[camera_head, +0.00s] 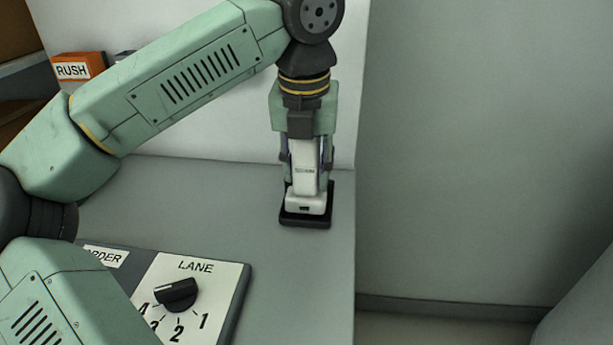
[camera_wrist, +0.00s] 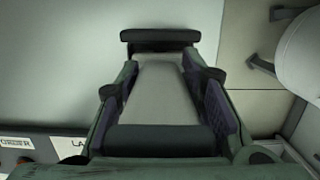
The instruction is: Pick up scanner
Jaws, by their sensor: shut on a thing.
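The scanner (camera_head: 306,172) is white and stands upright at the right part of the grey table, with its lower end at a black cradle (camera_head: 291,218). My gripper (camera_head: 307,165) points down over it and is shut on it, one finger on each side. In the wrist view the scanner (camera_wrist: 160,95) shows as a pale body between the two fingers of my gripper (camera_wrist: 165,95). I cannot tell whether the scanner's lower end rests in the cradle or is slightly clear of it.
A panel (camera_head: 228,280) with a black LANE dial (camera_head: 176,294) lies at the table's front left, partly behind my arm. An orange RUSH box (camera_head: 78,66) is at the back left. The table's right edge is close to the cradle, with open floor beyond.

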